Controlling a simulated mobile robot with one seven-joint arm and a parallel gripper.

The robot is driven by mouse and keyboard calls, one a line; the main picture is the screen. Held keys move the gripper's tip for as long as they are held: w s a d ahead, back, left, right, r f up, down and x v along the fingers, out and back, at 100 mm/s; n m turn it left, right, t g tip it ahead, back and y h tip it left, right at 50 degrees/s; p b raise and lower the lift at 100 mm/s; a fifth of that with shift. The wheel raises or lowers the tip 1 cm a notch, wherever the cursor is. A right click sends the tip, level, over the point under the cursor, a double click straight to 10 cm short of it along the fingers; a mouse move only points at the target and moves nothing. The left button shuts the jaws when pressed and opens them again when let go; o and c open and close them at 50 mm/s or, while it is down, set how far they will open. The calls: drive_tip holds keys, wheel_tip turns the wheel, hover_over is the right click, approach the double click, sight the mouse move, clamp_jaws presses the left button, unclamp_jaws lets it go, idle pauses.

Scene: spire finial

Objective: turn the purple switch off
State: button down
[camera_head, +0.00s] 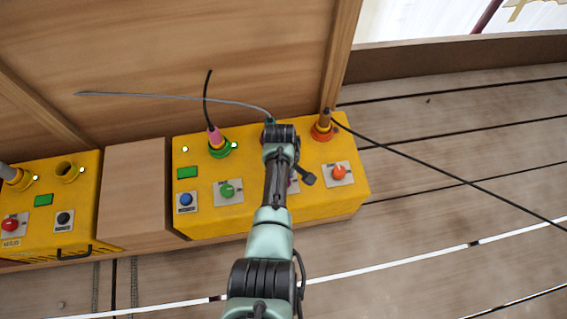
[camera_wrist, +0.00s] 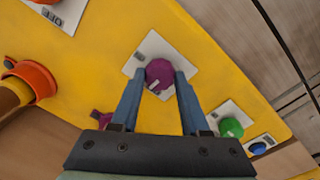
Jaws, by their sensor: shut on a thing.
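The purple switch (camera_wrist: 159,73) is a round knob on a white plate, seen in the middle of the wrist view. A pale mark shows on its near edge. Small labels on the plate are too small to read. My gripper (camera_wrist: 158,82) is shut on the knob, with one blue-grey finger on each side. In the head view my arm covers the gripper and most of the purple switch; only a sliver of its plate (camera_head: 293,186) shows.
The yellow panel (camera_head: 325,206) also bears a blue button (camera_head: 186,200), a green switch (camera_head: 228,190) and an orange-red switch (camera_head: 339,172). A pink plug with a black cable (camera_head: 214,136) stands behind. A dark cable crosses the floor at right.

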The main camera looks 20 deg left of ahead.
drive_tip(key=shift+w+r+n, duration=0.1)
drive_tip(key=shift+n, duration=0.5)
drive_tip(key=shift+a, duration=0.1)
drive_tip(key=shift+c, duration=2)
unclamp_jaws()
wheel_tip(320, 180, up, 13)
drive_tip(key=p, duration=0.8)
drive_tip(key=shift+s, duration=0.4)
